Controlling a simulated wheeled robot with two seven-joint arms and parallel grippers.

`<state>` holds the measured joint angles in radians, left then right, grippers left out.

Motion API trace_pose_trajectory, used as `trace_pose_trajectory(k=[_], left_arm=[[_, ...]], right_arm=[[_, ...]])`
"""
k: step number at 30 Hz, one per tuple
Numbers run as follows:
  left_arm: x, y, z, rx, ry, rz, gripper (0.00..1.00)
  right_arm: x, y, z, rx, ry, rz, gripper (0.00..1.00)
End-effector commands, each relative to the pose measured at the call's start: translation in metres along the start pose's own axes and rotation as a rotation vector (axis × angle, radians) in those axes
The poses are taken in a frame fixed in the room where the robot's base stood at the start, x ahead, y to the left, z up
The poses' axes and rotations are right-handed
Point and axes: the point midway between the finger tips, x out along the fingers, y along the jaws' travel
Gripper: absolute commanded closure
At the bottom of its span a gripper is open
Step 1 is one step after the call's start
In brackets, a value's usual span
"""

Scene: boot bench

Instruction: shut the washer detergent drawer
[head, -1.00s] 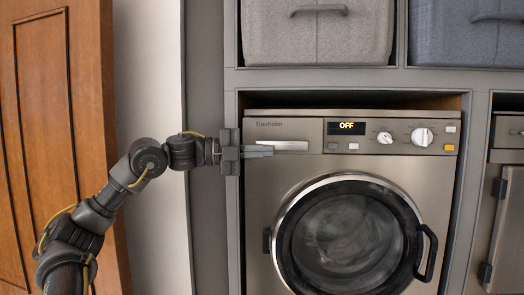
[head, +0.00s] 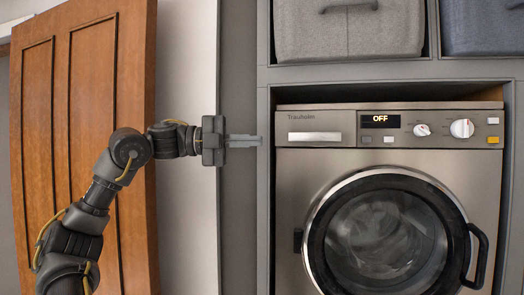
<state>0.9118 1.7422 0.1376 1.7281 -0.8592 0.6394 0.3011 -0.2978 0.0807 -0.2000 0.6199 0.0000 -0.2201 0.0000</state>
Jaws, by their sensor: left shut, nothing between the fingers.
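The washer (head: 388,200) is a brushed-metal front loader in a grey cabinet bay. Its detergent drawer (head: 315,137) is the pale strip at the upper left of its front, under the brand name. The drawer front looks flush with the panel. My left gripper (head: 258,141) is shut and empty. Its fingers point right, and their tips show just left of the washer, apart from the drawer in the picture. My right gripper is not in view.
The display (head: 380,121) reads OFF, beside two knobs. The round washer door (head: 385,240) is closed. Fabric bins (head: 348,30) sit on the shelf above. A wooden door (head: 85,130) stands at the left, behind my left arm. The cabinet's upright edge (head: 263,220) borders the washer.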

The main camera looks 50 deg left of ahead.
Motion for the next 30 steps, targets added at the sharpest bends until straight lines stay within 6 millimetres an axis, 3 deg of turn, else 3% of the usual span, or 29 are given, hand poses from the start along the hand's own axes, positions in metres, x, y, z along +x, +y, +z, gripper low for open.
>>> trace_pose_trajectory(k=[6, 10, 16, 22, 30], left_arm=[[-0.001, -0.015, -0.001, 0.002, 0.000, 0.003, 1.00], [0.017, -0.029, -0.039, 0.084, 0.012, 0.076, 1.00], [0.042, -0.013, -0.077, 0.118, -0.209, 0.175, 1.00], [0.040, 0.006, -0.079, 0.090, -0.469, 0.084, 1.00], [0.034, -0.002, -0.068, -0.002, -0.543, -0.002, 1.00]], right_arm=[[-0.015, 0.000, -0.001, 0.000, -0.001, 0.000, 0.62], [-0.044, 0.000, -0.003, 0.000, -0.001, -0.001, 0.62], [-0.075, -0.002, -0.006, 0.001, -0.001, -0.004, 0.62], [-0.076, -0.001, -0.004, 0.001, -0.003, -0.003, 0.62], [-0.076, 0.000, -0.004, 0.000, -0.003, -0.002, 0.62]])
